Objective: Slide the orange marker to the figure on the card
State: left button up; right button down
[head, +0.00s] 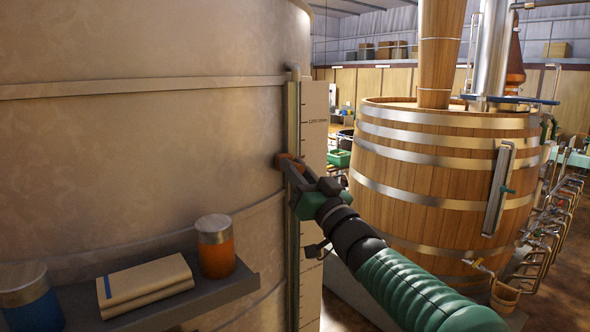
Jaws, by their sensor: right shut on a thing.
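The orange marker (293,158) sits on the upright sight tube (294,110) fixed to the front of the large pale tank. My right gripper (288,168) is shut on it, and its jaws hide most of it. My right arm crosses the lower part of the board. I cannot make out a separate card with a figure. My left gripper is not in view.
A grey shelf (190,302) at lower left holds a blue jar (32,302), a folded tan book or pad (145,280) and an orange jar (216,255). A wooden vat (440,165) with metal hoops stands to the right. The tube is clear above my gripper.

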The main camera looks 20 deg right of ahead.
jog(key=shift+f, duration=0.1)
dwell(0.7)
notch_tip(320, 180, down, 12)
jog(key=b, duration=1)
jog(key=shift+b, duration=0.4)
jog(key=c, duration=1.3)
grip_release()
jog(key=shift+d, duration=0.1)
jog(key=shift+s, duration=0.1)
jog(key=b+v, duration=0.5)
jog(key=v, duration=1.1)
jog(key=shift+s+d+f+b, duration=0.2)
jog(key=shift+s+b, duration=0.1)
jog(key=shift+b, duration=0.1)
